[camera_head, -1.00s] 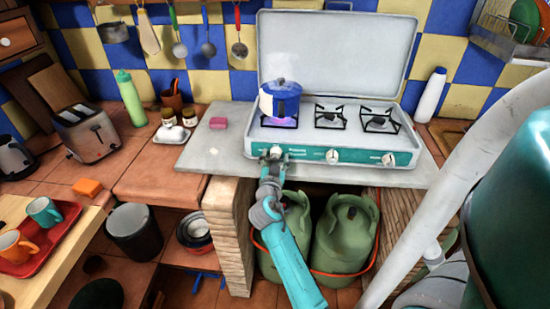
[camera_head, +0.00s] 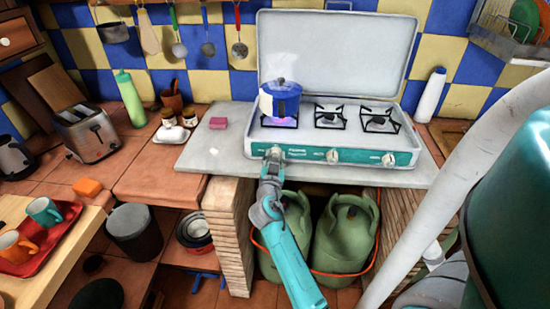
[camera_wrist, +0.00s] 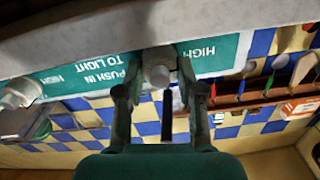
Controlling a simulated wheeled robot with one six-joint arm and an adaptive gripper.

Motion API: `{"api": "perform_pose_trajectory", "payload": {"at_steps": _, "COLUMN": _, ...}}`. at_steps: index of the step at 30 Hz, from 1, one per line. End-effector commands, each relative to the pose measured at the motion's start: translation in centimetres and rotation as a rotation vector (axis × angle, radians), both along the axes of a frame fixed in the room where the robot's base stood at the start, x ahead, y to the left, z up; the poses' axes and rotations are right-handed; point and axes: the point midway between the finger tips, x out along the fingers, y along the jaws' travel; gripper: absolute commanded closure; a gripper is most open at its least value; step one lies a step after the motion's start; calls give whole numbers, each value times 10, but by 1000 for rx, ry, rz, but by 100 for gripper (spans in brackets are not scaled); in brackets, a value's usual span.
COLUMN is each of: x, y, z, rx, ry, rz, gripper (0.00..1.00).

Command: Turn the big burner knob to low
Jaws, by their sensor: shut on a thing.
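The camp stove (camera_head: 300,153) stands on the grey counter slab with a green front panel. My gripper (camera_head: 273,152) is at the panel's left knob, below the burner with the blue pot (camera_head: 279,103), and mostly hides this knob in the head view. In the wrist view, my gripper (camera_wrist: 158,80) has one finger on each side of the pale round knob (camera_wrist: 158,72) and is shut on it. A purple-blue flame (camera_head: 281,122) shows under the pot. The knob's pointer mark cannot be made out. "HIGH" and "PUSH IN TO LIGHT" are printed beside it.
The middle knob (camera_head: 333,155) and right knob (camera_head: 388,159) stick out of the same panel. The raised lid (camera_head: 335,55) stands behind the burners. Green gas bottles (camera_head: 345,232) stand below, between brick supports. A pink sponge (camera_head: 218,123) lies left of the stove.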

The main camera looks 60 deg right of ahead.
Motion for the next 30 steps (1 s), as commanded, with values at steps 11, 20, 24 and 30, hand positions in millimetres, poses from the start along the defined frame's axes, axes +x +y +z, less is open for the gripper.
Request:
{"api": "perform_pose_trajectory", "payload": {"at_steps": 11, "x": 1, "y": 0, "z": 0, "rx": -113, "ry": 273, "rz": 0, "gripper": 97}}
{"api": "perform_pose_trajectory", "payload": {"at_steps": 20, "x": 2, "y": 1, "z": -1, "rx": -223, "ry": 538, "rz": 0, "gripper": 97}}
{"api": "perform_pose_trajectory", "payload": {"at_steps": 24, "x": 3, "y": 1, "z": -1, "rx": -273, "ry": 659, "rz": 0, "gripper": 97}}
{"api": "perform_pose_trajectory", "payload": {"at_steps": 30, "x": 3, "y": 1, "z": -1, "rx": -338, "ry": 817, "rz": 0, "gripper": 97}}
